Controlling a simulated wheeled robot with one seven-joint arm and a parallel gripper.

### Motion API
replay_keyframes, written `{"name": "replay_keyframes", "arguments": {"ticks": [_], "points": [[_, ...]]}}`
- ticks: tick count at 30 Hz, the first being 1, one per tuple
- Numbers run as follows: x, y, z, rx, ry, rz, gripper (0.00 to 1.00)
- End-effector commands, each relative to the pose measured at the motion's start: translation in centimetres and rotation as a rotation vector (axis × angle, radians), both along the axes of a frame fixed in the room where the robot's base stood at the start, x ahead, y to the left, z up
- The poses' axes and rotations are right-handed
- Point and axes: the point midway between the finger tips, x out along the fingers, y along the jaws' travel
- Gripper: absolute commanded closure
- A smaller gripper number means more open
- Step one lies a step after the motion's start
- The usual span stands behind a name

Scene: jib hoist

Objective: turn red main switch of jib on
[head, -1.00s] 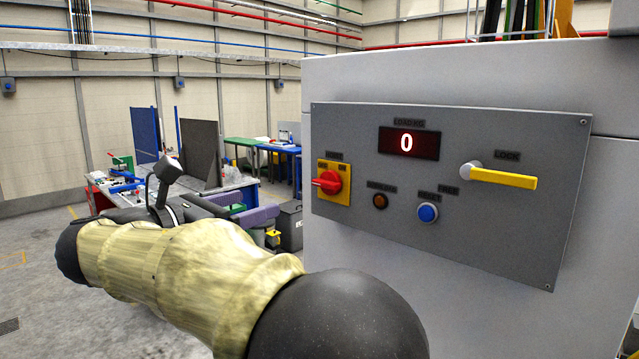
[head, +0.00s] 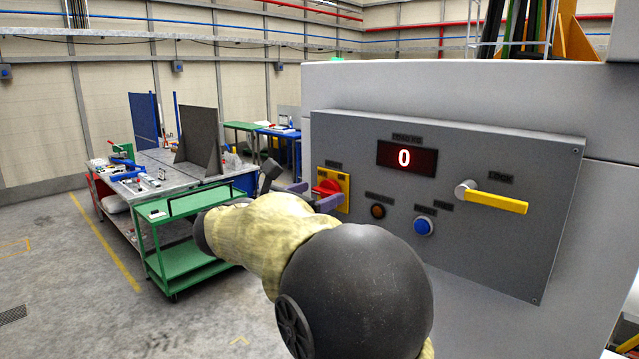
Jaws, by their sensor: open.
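The red main switch (head: 328,186) is a rotary knob on a yellow plate (head: 344,180) at the left end of the grey control panel (head: 480,254). My gripper (head: 314,195) is at the switch, its two purple fingers apart, one to the left of the knob and one just below it. I cannot tell whether the fingers touch the knob. The gripper and my arm hide the knob's lower part, so its exact angle is unclear.
The panel also carries a lit display (head: 406,157) reading 0, an amber lamp (head: 377,211), a blue button (head: 423,226) and a yellow lock lever (head: 495,200). A green cart (head: 180,262) and a workbench (head: 150,160) stand left. A small green spot (head: 336,60) shows atop the cabinet.

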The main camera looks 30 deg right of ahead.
Motion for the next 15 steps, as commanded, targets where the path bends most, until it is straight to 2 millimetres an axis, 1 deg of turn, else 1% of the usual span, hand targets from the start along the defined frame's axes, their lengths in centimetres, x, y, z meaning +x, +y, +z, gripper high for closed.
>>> {"name": "replay_keyframes", "arguments": {"ticks": [1,4,13,14,15], "points": [[0.16,-0.65,0.28,-0.002,0.002,-0.003,0.24],[0.44,-1.31,0.15,0.000,0.000,-0.001,0.24],[0.53,-1.54,-0.04,0.000,0.000,0.000,0.24],[0.53,-1.54,-0.03,0.000,0.000,0.000,0.28],[0.53,-1.53,-0.03,0.000,0.000,0.000,0.35]]}}
